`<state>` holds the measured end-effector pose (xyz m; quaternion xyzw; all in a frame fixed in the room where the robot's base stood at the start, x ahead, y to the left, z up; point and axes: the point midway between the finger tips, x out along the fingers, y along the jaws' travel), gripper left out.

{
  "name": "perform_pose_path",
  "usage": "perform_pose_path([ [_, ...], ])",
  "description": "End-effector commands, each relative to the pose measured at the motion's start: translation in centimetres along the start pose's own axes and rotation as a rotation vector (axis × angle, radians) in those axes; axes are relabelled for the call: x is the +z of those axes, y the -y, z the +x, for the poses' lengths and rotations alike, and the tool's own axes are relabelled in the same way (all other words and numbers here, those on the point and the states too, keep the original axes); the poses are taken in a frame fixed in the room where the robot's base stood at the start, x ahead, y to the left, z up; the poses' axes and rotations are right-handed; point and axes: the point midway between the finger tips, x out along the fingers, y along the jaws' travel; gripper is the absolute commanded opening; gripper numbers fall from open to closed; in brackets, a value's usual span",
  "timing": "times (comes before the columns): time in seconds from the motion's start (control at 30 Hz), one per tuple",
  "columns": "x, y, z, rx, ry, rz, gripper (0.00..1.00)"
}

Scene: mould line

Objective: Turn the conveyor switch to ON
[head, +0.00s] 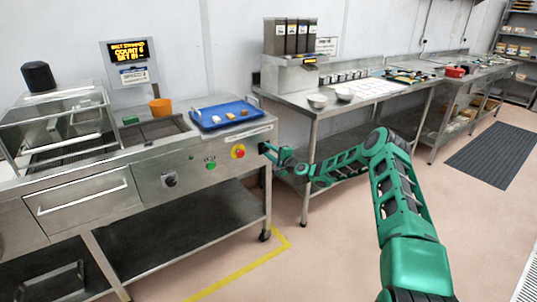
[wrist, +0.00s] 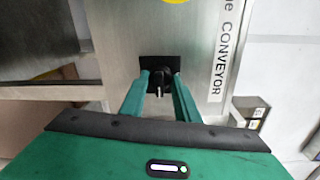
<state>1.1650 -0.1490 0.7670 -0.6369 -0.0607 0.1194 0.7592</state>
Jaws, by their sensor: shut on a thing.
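The conveyor switch (wrist: 158,72) is a black knob on a dark square plate, on a steel panel in the wrist view. A short white mark shows at its lower side, pointing down in the picture. A white label reading CONVEYOR (wrist: 222,62) runs up the panel to its right. My gripper (wrist: 160,84) has its two green fingers on either side of the knob, shut on it. In the head view my gripper (head: 266,149) is at the right end of the steel machine (head: 130,180); the switch is hidden there. I cannot read ON or OFF marks.
A blue tray (head: 246,118) lies on top. A steel bench (head: 330,108) stands behind my arm. The floor in front is clear.

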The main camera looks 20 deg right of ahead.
Motion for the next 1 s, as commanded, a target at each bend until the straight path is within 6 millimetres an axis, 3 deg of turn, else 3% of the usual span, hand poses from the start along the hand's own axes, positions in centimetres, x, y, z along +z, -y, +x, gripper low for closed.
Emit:
perform_pose_path([
  [0.03,-0.76,-0.57,-0.30,0.009,-0.011,0.006,0.06],
  [0.57,-0.81,-0.67,-0.33,0.011,-0.011,0.026,0.06],
  [0.6,-0.81,-0.67,-0.33,0.011,-0.011,0.026,0.36],
  [0.67,-0.73,-0.64,-0.31,0.010,-0.009,0.027,0.47],
  [1.0,-0.32,-0.26,-0.35,0.005,-0.003,0.028,0.47],
])
